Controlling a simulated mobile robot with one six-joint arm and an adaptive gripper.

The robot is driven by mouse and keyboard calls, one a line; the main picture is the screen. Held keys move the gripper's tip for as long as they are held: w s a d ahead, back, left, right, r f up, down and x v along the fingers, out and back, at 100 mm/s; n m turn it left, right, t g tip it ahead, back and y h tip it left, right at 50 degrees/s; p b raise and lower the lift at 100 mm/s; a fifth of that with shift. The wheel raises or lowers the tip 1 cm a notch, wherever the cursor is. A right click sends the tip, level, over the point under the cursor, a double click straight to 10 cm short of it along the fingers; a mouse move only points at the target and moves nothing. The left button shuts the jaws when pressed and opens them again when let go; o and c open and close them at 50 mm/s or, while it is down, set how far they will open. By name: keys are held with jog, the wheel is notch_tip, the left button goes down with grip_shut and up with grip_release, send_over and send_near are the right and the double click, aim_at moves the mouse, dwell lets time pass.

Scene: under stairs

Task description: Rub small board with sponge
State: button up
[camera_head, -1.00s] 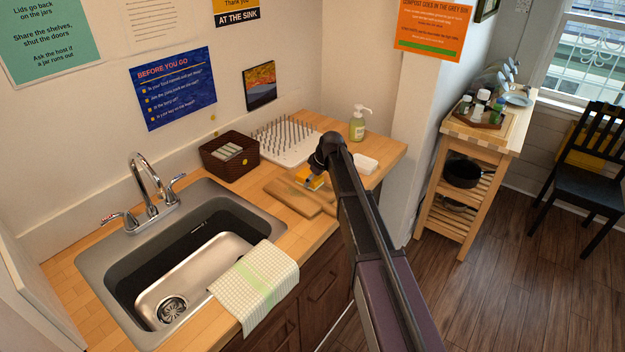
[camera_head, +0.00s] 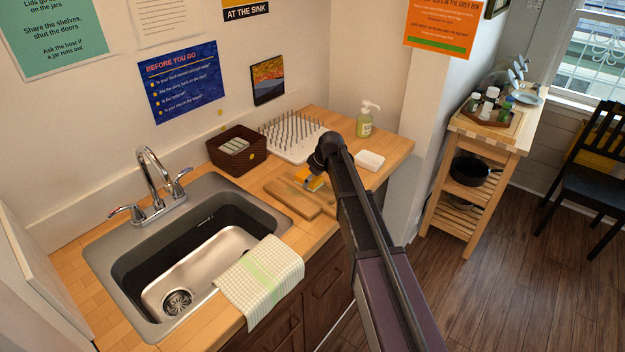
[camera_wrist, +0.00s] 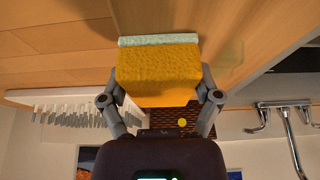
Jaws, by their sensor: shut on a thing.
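The small board (camera_head: 292,199) is a light wooden board lying on the counter to the right of the sink, partly hidden by my arm and gripper. My gripper (camera_wrist: 160,92) is shut on the sponge (camera_wrist: 158,70), a yellow block with a pale green layer on its far side. In the head view the sponge (camera_head: 309,180) shows as a small yellow patch over the board. Whether it touches the board is unclear.
The sink (camera_head: 118,262) lies left of the board, with a checked cloth (camera_head: 262,285) over its front edge. A brown basket (camera_head: 232,163), a white peg rack (camera_head: 295,152), a white block (camera_head: 369,160) and a soap bottle (camera_head: 364,124) stand around the back of the counter.

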aim_at(295, 194)
jog(key=shift+s+a, duration=0.1)
jog(key=shift+s+a+f, duration=0.1)
jog(key=shift+s+a, duration=1)
jog(key=shift+s, duration=0.2)
jog(key=shift+s+a, duration=0.1)
jog(key=shift+s+a, duration=1.1)
jog(key=shift+a, duration=0.1)
jog(key=shift+r, duration=0.2)
notch_tip(295, 194, up, 6)
jog(key=p, duration=0.6)
jog(key=shift+f, duration=0.1)
notch_tip(295, 194, up, 3)
jog(key=p, duration=0.3)
